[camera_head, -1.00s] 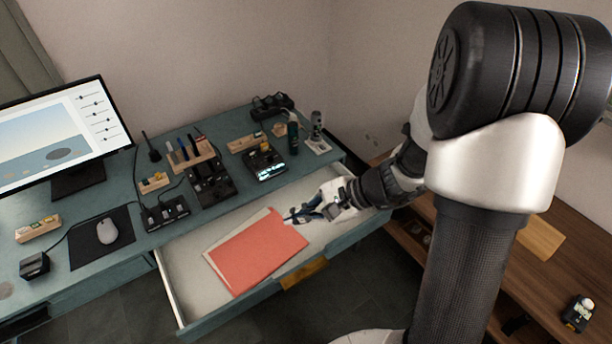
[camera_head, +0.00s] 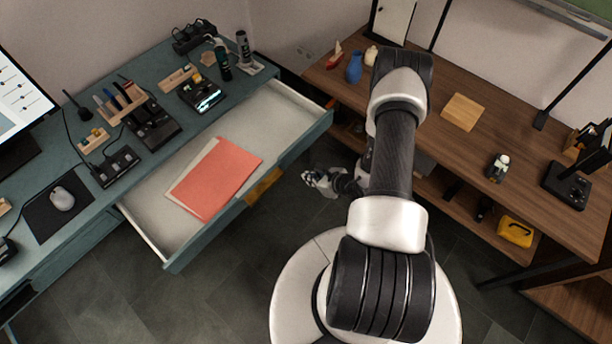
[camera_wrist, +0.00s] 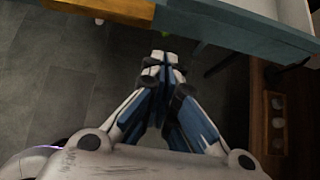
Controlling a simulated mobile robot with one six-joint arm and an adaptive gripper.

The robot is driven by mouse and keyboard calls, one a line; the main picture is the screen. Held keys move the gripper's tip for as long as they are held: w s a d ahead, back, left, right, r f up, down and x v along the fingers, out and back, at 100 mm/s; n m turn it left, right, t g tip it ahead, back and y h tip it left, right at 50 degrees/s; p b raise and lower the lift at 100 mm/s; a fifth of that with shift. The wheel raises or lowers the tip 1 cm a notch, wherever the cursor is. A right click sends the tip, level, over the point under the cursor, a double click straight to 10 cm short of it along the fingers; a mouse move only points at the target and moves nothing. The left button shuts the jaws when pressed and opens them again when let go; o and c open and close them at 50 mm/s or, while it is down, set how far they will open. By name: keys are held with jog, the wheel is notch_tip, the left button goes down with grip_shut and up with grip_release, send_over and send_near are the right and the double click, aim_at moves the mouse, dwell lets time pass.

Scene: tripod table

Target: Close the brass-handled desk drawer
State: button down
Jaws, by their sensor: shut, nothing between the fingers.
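The desk drawer (camera_head: 295,155) is pulled well out, with its pale inside exposed. Its brass handle (camera_head: 263,187) is on the outer face of the teal front. A red folder (camera_head: 225,172) lies in the drawer on a pale sheet. My gripper (camera_head: 309,178) is shut and empty, in front of the drawer and to the right of the handle, apart from it in the head view. In the wrist view, the fingertips (camera_wrist: 165,58) are together over the floor, below the drawer front (camera_wrist: 185,18) along the top edge. A brownish handle part (camera_wrist: 130,9) also shows there.
The teal desk (camera_head: 160,65) carries a mouse, tools and devices behind the drawer. A wooden bench (camera_head: 480,115) with a lower shelf stands to the right, close to my arm. Dark tiled floor (camera_head: 200,300) is clear in front of the drawer.

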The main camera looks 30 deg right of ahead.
jog(key=b, duration=0.2)
send_near(283, 169)
notch_tip(283, 169, down, 3)
jog(key=w, duration=0.1)
jog(key=w+a, duration=0.1)
jog(key=w, duration=0.1)
jog(key=shift+a, duration=0.1)
